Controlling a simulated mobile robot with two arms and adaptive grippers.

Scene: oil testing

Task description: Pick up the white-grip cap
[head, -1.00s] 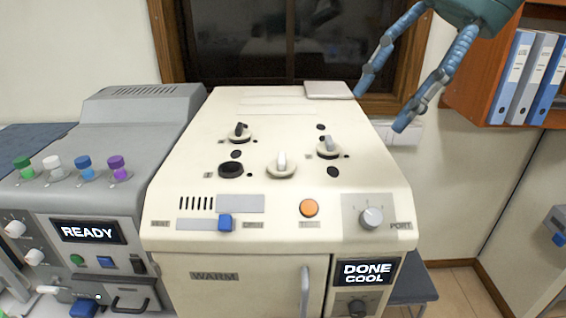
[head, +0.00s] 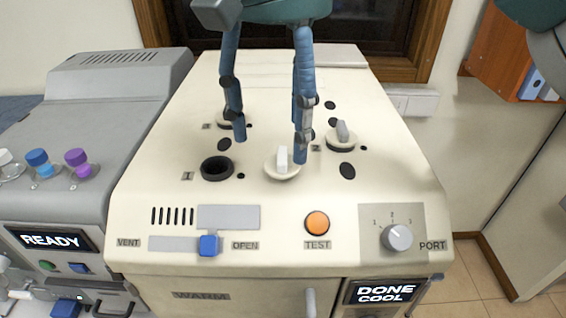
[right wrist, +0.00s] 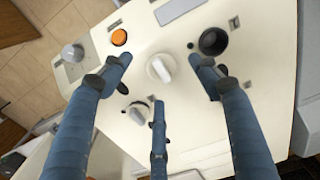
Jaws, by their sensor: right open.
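The white-grip cap (head: 282,166) is a pale round disc with an upright white grip, seated on top of the cream machine (head: 130,217). In the right wrist view it (right wrist: 161,68) lies near the top centre, between the fingertips. My right gripper (head: 270,150) reaches down from above with its blue fingers open and empty. In the right wrist view the gripper (right wrist: 159,62) has one finger on each side of the cap and a third below it. I cannot tell whether any finger touches the cap. My left gripper is not in view.
A grey-grip cap (head: 342,134) sits to the right and a dark-grip cap (head: 226,119), partly hidden by a finger, behind left. An open black port (head: 217,169) is close left. An orange button (head: 317,222), blue slider (head: 209,245) and grey knob (head: 397,237) are in front.

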